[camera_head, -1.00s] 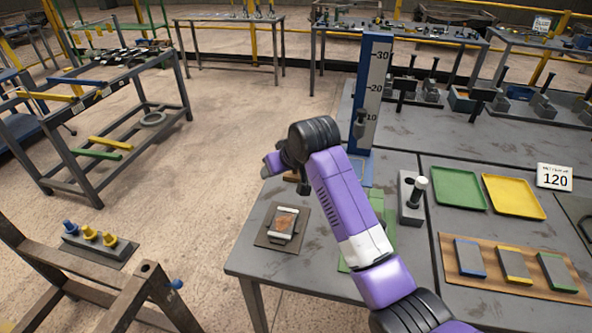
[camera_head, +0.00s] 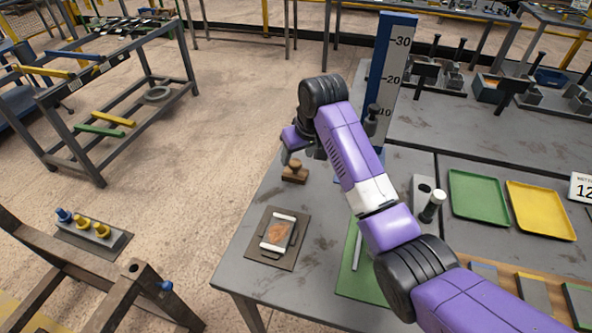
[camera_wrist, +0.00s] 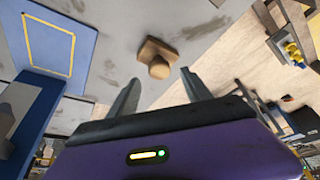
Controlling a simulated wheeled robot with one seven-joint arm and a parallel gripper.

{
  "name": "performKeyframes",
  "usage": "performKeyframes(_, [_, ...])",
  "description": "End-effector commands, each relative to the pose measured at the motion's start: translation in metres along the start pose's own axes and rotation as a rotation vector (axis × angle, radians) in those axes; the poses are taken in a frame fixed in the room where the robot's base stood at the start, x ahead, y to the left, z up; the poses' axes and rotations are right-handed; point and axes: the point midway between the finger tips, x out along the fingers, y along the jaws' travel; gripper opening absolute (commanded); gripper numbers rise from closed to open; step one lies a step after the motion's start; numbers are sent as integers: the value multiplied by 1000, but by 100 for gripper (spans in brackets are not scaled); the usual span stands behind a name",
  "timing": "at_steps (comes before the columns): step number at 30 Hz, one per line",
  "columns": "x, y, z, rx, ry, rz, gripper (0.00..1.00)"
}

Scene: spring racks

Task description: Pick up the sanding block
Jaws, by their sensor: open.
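The sanding block appears to be the small brown wooden block with a round knob (camera_head: 294,173), resting on the grey table near its left edge. In the wrist view the block (camera_wrist: 152,48) lies just beyond the fingertips, roughly centred between them, its knob facing the camera. My gripper (camera_wrist: 160,84) is open, with nothing between its two fingers. In the head view my gripper (camera_head: 291,157) hangs close above the block, and its fingers are partly hidden by my arm.
A rust-patched plate in a white-edged holder (camera_head: 278,232) lies nearer on the table. A tall blue height gauge (camera_head: 389,80) stands behind my arm. A green mat (camera_head: 352,285), a grey block with a pin (camera_head: 423,187), and green (camera_head: 478,197) and yellow (camera_head: 541,211) trays lie right.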

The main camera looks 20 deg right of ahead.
Motion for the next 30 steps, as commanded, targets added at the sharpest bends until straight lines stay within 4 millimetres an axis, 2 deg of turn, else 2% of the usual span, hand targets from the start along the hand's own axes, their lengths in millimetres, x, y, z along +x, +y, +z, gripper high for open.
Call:
performKeyframes(9, [41, 0, 2, 0, -3, 0, 57])
performKeyframes(13, [49, 0, 2, 0, -1, 0, 57])
performKeyframes(19, [49, 0, 2, -1, 1, 0, 57])
performKeyframes(20, [49, 0, 2, -1, 1, 0, 55])
performKeyframes(28, [49, 0, 2, 0, 1, 0, 2])
performKeyframes(30, [49, 0, 2, 0, 1, 0, 0])
